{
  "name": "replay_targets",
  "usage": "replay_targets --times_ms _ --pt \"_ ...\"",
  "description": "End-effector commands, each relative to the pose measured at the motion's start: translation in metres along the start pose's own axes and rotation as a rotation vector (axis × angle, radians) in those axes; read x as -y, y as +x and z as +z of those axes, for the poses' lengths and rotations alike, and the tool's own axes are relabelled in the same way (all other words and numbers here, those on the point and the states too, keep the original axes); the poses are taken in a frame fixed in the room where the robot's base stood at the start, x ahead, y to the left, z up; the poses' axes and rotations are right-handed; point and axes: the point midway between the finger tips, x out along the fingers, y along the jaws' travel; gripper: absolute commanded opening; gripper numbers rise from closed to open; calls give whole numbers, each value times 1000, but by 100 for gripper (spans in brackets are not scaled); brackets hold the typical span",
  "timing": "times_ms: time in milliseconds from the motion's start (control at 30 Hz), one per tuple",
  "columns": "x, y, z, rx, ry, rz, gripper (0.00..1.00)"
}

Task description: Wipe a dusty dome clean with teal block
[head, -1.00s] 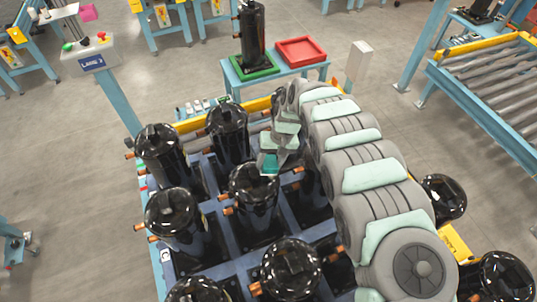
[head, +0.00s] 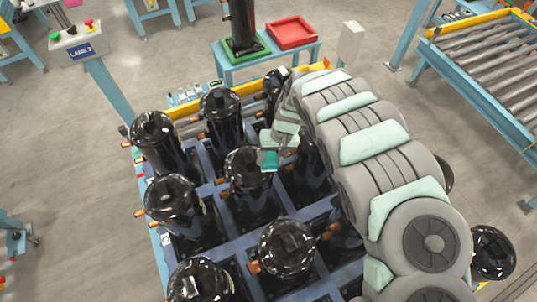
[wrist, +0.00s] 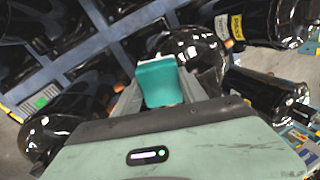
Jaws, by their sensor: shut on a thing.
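My gripper (head: 271,151) is shut on the teal block (head: 269,162). The teal block also shows in the wrist view (wrist: 160,82), held between the two fingers. The block is at the right side of the glossy black dome of the middle compressor (head: 243,163); I cannot tell whether it touches. In the wrist view a black dome (wrist: 195,47) lies just beyond the block, partly hidden by it. Several similar black domes stand around it. Dust is too hard to make out on any of them.
The compressors stand upright in a blue divided pallet (head: 222,251), with copper stubs sticking out. Behind it are a red tray (head: 291,33) and a green tray (head: 262,46) holding one compressor. A roller conveyor (head: 490,75) is at right. My arm hides the pallet's right side.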

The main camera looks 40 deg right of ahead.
Motion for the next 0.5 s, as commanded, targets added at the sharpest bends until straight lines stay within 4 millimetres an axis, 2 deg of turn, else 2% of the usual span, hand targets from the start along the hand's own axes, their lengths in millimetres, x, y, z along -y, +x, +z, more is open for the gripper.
replay_targets --times_ms 167,500 --pt "2 7 -3 3 -3 -1 12" --pt "7 9 -25 2 -3 -3 12"
